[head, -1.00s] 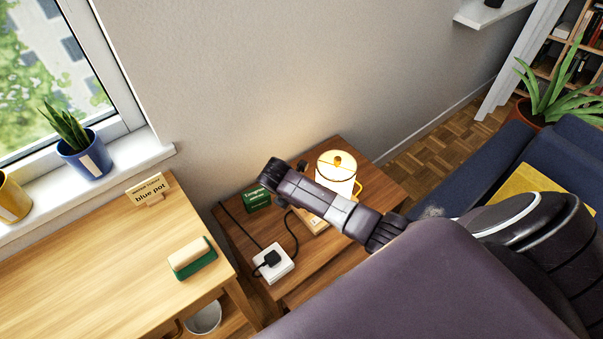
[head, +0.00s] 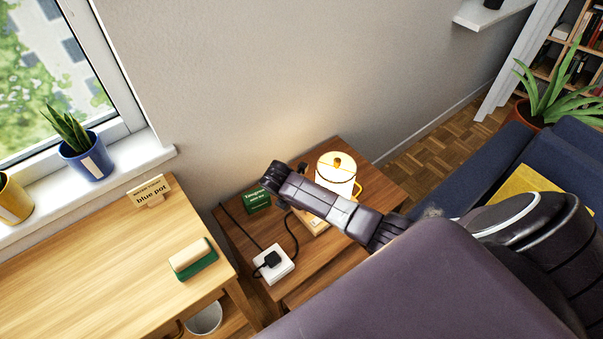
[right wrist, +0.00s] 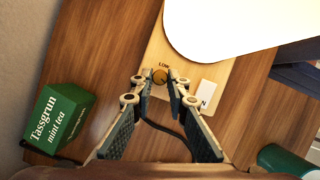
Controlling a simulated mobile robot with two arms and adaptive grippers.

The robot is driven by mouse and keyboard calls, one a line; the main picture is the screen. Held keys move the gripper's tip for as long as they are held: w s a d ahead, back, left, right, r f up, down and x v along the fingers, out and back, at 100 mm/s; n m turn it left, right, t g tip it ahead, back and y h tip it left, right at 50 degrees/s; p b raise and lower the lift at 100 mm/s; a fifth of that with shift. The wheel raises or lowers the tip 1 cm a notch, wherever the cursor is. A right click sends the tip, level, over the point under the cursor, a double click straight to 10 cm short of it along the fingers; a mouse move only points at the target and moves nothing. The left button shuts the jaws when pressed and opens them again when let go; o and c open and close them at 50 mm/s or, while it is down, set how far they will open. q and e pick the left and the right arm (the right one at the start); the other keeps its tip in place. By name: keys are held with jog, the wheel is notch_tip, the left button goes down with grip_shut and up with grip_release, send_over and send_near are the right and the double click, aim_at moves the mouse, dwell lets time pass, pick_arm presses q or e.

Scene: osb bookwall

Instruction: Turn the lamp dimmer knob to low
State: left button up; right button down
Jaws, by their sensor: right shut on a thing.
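The lamp (head: 335,172) stands lit on the small wooden side table, with a glowing shade and a light wood base (right wrist: 160,47). In the right wrist view, the brass dimmer knob (right wrist: 160,76) sits on that base, just below the printed word LOW. My right gripper (right wrist: 159,82) has its two fingertips closed around the sides of the knob. In the head view my right arm (head: 315,200) reaches over the table and hides the knob and fingers. The knob's pointer is too small to read with certainty. My left gripper is out of view.
A green mint tea box (right wrist: 61,121) stands beside the lamp. A white socket block (head: 274,264) with a black plug and cable lies at the table's front. A mug (right wrist: 285,162) is partly visible. A desk (head: 110,250) stands left, a blue sofa (head: 470,170) right.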

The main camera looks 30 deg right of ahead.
jog(key=n+p, duration=0.1)
jog(key=n+t+p, duration=0.1)
jog(key=p, duration=0.1)
jog(key=shift+s+d+r+n, duration=0.2)
jog(key=shift+r+n, duration=0.1)
jog(key=shift+n, duration=0.1)
jog(key=n+y+p, duration=0.1)
jog(key=n+p, duration=0.1)
jog(key=shift+f+n+t, duration=0.1)
jog(key=shift+n+t, duration=0.2)
jog(key=shift+t, duration=0.1)
jog(key=shift+d+f+n+t+y+p, duration=0.1)
jog(key=shift+n+t+y+p, duration=0.35)
jog(key=shift+n, duration=0.75)
jog(key=shift+f+n+y, duration=0.1)
jog(key=shift+n+y, duration=0.25)
jog(key=shift+n, duration=0.65)
jog(key=c, duration=1.9)
grip_release()
jog(key=shift+s, duration=0.1)
jog(key=shift+v, duration=6)
